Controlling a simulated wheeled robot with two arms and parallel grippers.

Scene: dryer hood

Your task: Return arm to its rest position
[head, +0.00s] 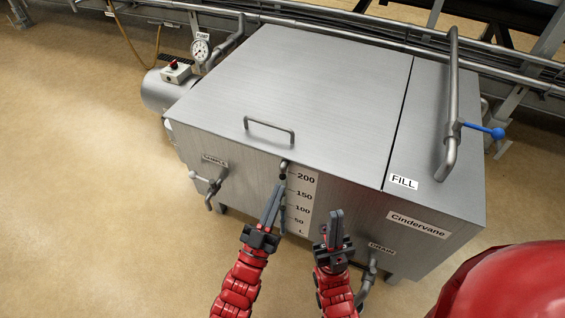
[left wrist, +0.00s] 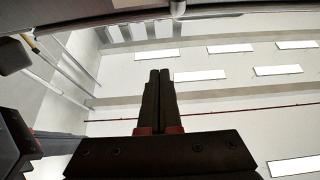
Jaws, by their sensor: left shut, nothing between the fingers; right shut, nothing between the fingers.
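My left gripper (head: 270,207) is shut and empty in front of the steel tank (head: 240,175), with its fingers pointing up beside the level scale (head: 300,199). In the left wrist view, the shut fingers of my left gripper (left wrist: 159,85) stand side by side. My right gripper (head: 335,222) is also shut and empty, in front of the tank to the right of the scale. I cannot tell whether either gripper touches the tank front.
The tank lid (head: 305,80) with its handle (head: 269,128) is closed. A sample valve (head: 209,187) sticks out at left, a drain valve (head: 368,277) at lower right. A fill pipe (head: 451,110) with a blue lever (head: 490,132) stands on top. Open floor (head: 75,180) lies at left.

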